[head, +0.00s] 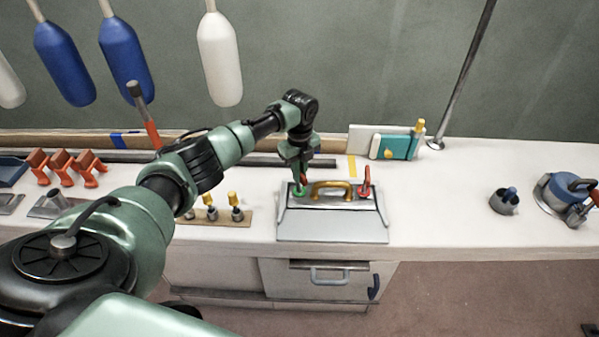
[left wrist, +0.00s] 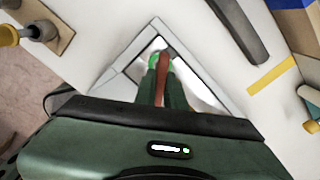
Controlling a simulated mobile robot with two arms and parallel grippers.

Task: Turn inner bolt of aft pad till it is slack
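A low grey case or hatch (head: 335,229) with a gold arched handle (head: 333,186) lies on the white bench. A red upright lever (head: 366,181) stands at its right end. My left gripper (head: 302,178) points down at its left end, over a green round part (head: 299,190). In the left wrist view, a red lever (left wrist: 163,68) sits between the close-set fingers of the gripper (left wrist: 163,88), with the green part (left wrist: 154,60) just beyond the tips. The fingers look shut on this lever; they partly hide it. I cannot make out a part clearly recognisable as the aft pad or its inner bolt. My right gripper is not in view.
A brown board (head: 224,219) with several yellow-topped pegs is left of the case. Orange brackets (head: 66,166) stand farther left. A teal box (head: 397,145) is behind. A dark cup (head: 503,201) and blue winch-like device (head: 566,192) are at right. The bench between is clear.

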